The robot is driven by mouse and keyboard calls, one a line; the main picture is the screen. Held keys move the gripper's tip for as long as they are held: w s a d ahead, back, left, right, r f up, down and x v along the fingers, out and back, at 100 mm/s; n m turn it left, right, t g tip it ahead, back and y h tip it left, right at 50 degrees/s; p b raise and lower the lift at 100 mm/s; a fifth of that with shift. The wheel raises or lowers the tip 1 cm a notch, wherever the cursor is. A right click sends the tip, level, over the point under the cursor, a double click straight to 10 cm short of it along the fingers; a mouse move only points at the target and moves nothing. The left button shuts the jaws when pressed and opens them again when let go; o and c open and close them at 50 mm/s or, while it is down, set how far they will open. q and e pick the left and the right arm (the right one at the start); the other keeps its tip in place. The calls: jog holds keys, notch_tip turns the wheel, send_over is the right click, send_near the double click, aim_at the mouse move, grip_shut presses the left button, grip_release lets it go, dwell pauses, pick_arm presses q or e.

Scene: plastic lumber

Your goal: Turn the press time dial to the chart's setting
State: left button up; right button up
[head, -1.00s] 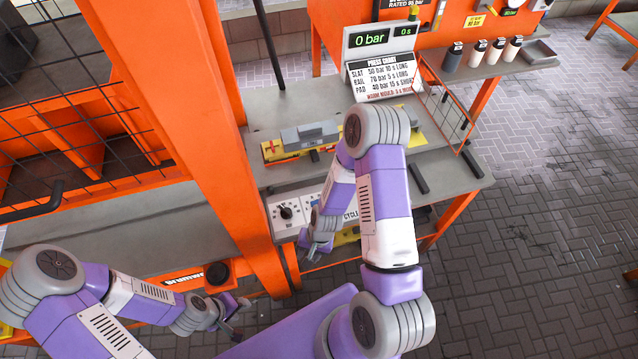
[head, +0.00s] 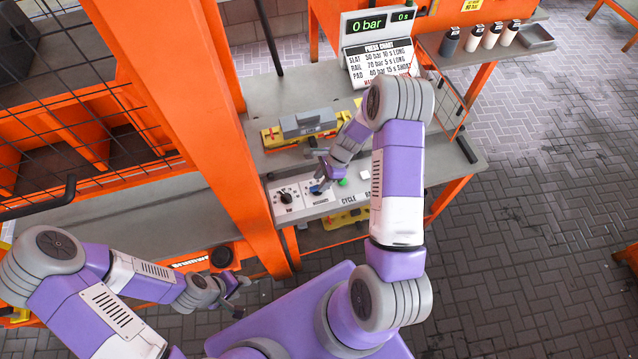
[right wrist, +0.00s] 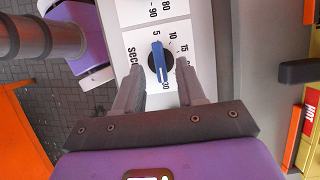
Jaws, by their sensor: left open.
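The press time dial (right wrist: 161,62), a black knob with a blue pointer bar, sits on a white panel marked in seconds. One end of the bar lies near the 5; 10, 15 and 30 also show around the knob. My right gripper (right wrist: 161,85) is open, its fingers on either side of the dial's near part; contact cannot be told. In the head view my right gripper (head: 320,182) is over the control panel. The press chart (head: 380,62) reads slat 10 s, rail 5 s, pad 15 s; its bottom line is partly hidden. My left gripper (head: 240,292) is open and empty.
The bar dial (head: 286,197) is left of the time dial. A green button (head: 343,182) is just to the right. The display (head: 378,23) shows 0 bar and 0 s. A yellow mould (head: 300,130) stands behind the panel. An orange post (head: 235,130) rises at left.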

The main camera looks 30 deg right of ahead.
jog(key=shift+x, duration=1.35)
grip_shut()
